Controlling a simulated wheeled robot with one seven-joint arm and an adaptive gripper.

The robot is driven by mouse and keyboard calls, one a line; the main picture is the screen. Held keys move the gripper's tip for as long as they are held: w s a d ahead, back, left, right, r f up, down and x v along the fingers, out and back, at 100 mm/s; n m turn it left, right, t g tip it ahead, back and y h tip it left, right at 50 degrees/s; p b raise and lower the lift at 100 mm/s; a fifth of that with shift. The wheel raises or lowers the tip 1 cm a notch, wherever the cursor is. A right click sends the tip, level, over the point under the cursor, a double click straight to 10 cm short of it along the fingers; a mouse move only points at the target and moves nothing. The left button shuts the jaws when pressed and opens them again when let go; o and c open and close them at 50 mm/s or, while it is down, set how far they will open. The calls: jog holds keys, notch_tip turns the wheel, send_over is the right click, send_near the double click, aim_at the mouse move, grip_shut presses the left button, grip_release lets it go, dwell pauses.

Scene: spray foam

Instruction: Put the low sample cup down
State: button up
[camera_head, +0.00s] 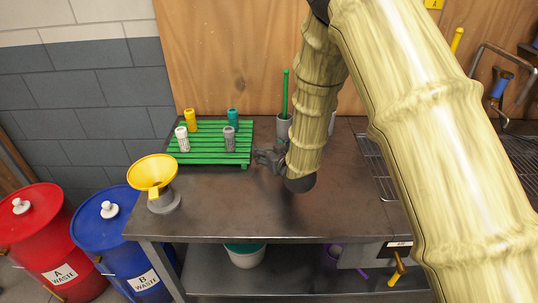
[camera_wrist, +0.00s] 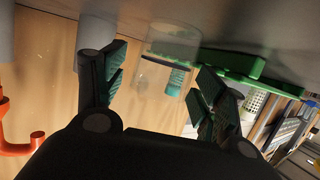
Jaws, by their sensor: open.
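My gripper (camera_head: 268,157) is low over the table, just right of the green slatted rack (camera_head: 205,157). In the wrist view, where the table is at the top, my gripper (camera_wrist: 160,72) is open with its two fingers apart. A clear, see-through low cup (camera_wrist: 155,77) shows between and beyond the fingers, its base side toward the table surface. A gap shows on both sides of it. I cannot make out the cup in the head view, and whether it touches the table is hard to tell.
The rack holds yellow (camera_head: 190,119), teal (camera_head: 234,117), white (camera_head: 182,138) and grey (camera_head: 230,138) containers. A yellow funnel (camera_head: 152,171) stands at the table's left edge. A grey holder (camera_head: 284,127) with a green rod is behind my gripper. The front middle of the table (camera_head: 250,212) is clear.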

jog(key=c, duration=1)
jog(key=shift+r, duration=0.1)
